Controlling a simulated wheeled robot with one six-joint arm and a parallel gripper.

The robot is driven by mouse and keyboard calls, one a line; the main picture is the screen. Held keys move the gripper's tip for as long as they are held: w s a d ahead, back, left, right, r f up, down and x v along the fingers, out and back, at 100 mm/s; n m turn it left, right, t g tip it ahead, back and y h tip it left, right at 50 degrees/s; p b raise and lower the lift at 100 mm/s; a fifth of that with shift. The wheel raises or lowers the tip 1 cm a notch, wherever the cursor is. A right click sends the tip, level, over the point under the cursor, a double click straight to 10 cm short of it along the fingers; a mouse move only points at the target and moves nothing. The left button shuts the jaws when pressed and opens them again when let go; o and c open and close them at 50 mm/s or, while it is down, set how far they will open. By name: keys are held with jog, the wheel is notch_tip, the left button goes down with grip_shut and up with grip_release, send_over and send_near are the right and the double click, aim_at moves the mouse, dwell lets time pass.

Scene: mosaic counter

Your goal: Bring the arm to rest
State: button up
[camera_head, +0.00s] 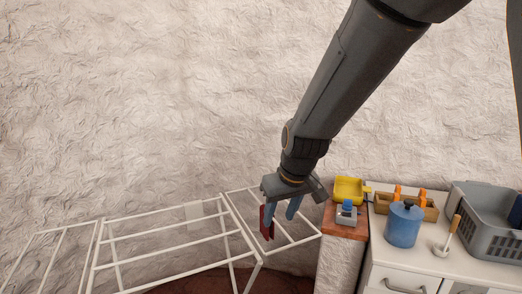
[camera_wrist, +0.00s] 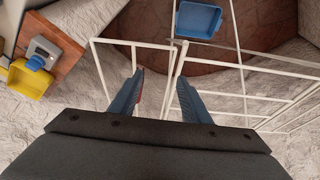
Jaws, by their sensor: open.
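My gripper (camera_head: 280,222) hangs down from the arm, over the right end of a white wire rack (camera_head: 180,232). Its two blue fingers stand apart, and nothing shows between them. In the wrist view the open fingers (camera_wrist: 161,80) point at the rack's bars (camera_wrist: 165,45). A small dark red piece (camera_head: 266,222) shows by the left finger in the head view. A thin red edge also shows by a finger in the wrist view. I cannot tell whether the red piece touches the finger or hangs on the rack.
Right of the rack, a yellow tray (camera_head: 348,188) and a grey-blue device (camera_head: 346,213) sit on a wooden top. Farther right, a white counter bears a blue pot (camera_head: 403,225), a ladle (camera_head: 447,240) and a grey basket (camera_head: 485,225). A blue bin (camera_wrist: 198,19) lies below.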

jog(key=s+d+f+m+g+h+b, duration=0.1)
jog(key=s+d+f+m+g+b, duration=0.2)
jog(key=s+d+f+b, duration=0.6)
jog(key=s+d+f+m, duration=0.1)
jog(key=s+d+f, duration=0.4)
jog(key=s+f, duration=0.1)
jog(key=shift+s+d+f+m+h, duration=0.2)
jog(key=shift+s+m+h, duration=0.15)
jog(key=shift+s, duration=0.25)
